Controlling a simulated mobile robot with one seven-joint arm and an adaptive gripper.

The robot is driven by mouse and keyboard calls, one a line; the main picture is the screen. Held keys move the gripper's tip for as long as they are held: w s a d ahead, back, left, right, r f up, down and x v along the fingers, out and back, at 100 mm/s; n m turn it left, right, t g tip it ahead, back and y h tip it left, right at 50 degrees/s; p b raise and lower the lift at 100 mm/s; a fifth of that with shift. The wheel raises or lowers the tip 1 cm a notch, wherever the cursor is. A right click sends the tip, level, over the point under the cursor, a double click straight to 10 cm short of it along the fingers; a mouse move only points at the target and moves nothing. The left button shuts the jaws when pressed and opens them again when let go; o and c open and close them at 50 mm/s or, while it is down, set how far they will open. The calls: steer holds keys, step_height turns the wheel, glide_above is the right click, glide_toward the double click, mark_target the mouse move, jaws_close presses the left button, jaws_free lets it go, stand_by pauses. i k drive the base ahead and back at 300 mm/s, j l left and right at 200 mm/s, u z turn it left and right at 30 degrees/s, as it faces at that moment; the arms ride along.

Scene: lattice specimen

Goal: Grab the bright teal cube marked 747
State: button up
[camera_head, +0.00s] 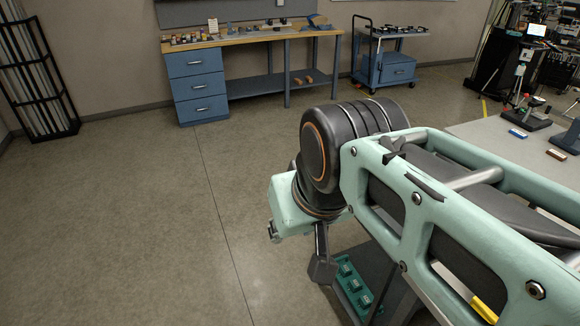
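Several small teal blocks sit in a row on a dark grey surface at the bottom centre, partly behind my arm. The nearest three are a far block (346,269), a middle block (354,284) and a near block (365,300). Their markings are too small to read, so I cannot tell which is 747. My gripper (322,268) points down just left of the far block, seemingly above and apart from it. One dark finger part shows; the other side is hidden, so I cannot tell its opening.
The grey stand (397,299) under the blocks is partly hidden by my arm. A grey table (490,130) with small tools is at right. A blue workbench (250,38) and a blue cart (388,70) stand at the back. Open floor lies at left.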

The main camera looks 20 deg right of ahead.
mark_target(365, 301)
steer(key=i+z, duration=0.15)
steer(key=z, duration=0.3)
steer(key=i+j+z, duration=0.15)
steer(key=z, duration=0.35)
